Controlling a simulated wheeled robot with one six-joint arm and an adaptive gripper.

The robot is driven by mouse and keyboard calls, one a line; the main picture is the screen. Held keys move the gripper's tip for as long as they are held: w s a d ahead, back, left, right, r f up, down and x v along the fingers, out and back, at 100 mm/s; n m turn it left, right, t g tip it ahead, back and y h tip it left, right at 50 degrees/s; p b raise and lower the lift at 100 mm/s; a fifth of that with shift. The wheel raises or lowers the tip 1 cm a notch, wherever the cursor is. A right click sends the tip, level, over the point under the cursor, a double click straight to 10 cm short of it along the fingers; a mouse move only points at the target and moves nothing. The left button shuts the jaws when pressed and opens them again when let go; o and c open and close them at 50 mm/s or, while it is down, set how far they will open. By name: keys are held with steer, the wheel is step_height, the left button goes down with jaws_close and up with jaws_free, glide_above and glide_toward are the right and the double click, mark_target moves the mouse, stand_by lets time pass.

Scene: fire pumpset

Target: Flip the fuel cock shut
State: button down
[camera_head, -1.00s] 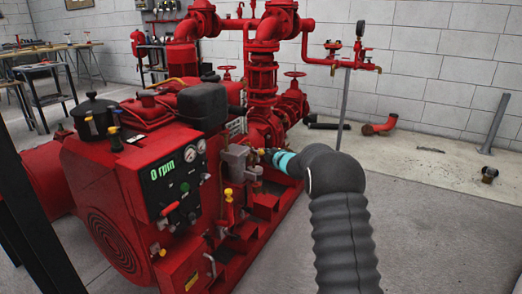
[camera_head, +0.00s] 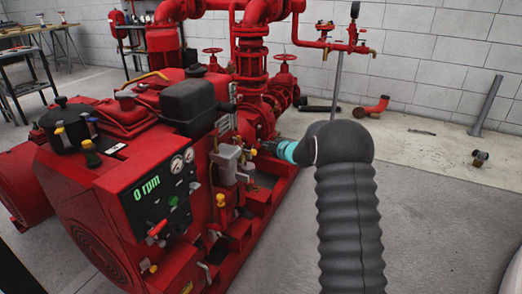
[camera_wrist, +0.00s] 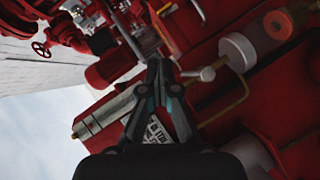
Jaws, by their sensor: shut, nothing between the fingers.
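A small pale lever (camera_wrist: 205,74), which looks like the fuel cock, sits on a brass pipe beside a clear-and-white bowl (camera_wrist: 240,52) in the wrist view. My gripper (camera_wrist: 160,68) is shut and empty, with its fingertips just left of the lever; I cannot tell whether they touch it. In the head view my gripper (camera_head: 266,147) is at the right side of the red engine (camera_head: 110,185), close to a yellow knob (camera_head: 253,152). I cannot clearly make out the lever in the head view.
A control panel (camera_head: 160,195) reading 0 rpm faces front on the engine. A grey box (camera_head: 228,158) and a yellow-topped handle (camera_head: 221,200) stand near my gripper. Red pump pipes (camera_head: 247,60) rise behind.

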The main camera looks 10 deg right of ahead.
steer(key=shift+w+a+f, duration=0.15)
steer(key=shift+w+a, duration=0.15)
steer(key=shift+w, duration=0.1)
steer(key=shift+w+d+f, duration=0.15)
steer(key=shift+w+f, duration=0.05)
steer(key=shift+w, duration=0.1)
steer(key=shift+s+f+b, duration=0.5)
steer(key=shift+f+b, duration=0.1)
steer(key=shift+b, duration=0.25)
stand_by(0.4)
steer(key=shift+r, duration=0.1)
steer(key=s+d+r+p, duration=0.2)
steer(key=s+d+r, duration=0.4)
steer(key=d, duration=0.3)
steer(key=shift+s+d+r+p, duration=0.2)
steer(key=shift+r+p, duration=0.1)
steer(key=shift+r, duration=0.6)
